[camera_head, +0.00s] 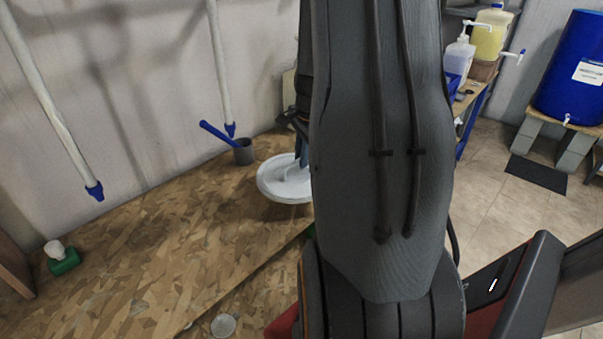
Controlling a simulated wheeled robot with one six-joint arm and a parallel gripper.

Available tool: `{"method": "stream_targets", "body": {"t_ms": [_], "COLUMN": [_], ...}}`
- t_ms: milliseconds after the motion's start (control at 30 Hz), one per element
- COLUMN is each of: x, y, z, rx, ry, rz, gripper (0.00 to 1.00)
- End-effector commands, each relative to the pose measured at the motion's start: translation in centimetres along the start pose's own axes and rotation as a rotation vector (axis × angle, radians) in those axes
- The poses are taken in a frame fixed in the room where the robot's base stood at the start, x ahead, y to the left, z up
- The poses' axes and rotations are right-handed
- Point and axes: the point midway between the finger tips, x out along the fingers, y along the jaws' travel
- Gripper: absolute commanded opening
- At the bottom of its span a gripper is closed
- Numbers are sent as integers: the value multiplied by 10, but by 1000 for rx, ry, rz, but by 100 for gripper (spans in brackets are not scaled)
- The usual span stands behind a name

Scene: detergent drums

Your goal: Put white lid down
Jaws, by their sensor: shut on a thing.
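The white lid (277,189) is a round white disc with a raised grip, left of my arm in the middle of the view. My gripper (302,157) is shut on the lid from above, and my grey arm hides most of the gripper and the lid's right side. The lid looks roughly level over the chipboard worktop (180,235). I cannot tell whether it touches the board or hangs a little above it.
A grey cup (243,152) with a blue-handled tool stands behind the lid. A green bottle (64,260) is at far left, and a small round disc (223,325) lies near the front. The board's left middle is clear. A blue drum (570,75) stands at right.

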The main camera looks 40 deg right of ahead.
Motion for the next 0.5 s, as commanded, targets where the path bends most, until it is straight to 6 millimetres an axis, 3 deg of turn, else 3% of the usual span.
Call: {"method": "stream_targets", "body": {"t_ms": [400,500], "x": [46,50], "y": [12,13], "z": [1,1], "rx": [0,0], "ry": [0,1], "rz": [1,-1], "gripper": [0,0]}}
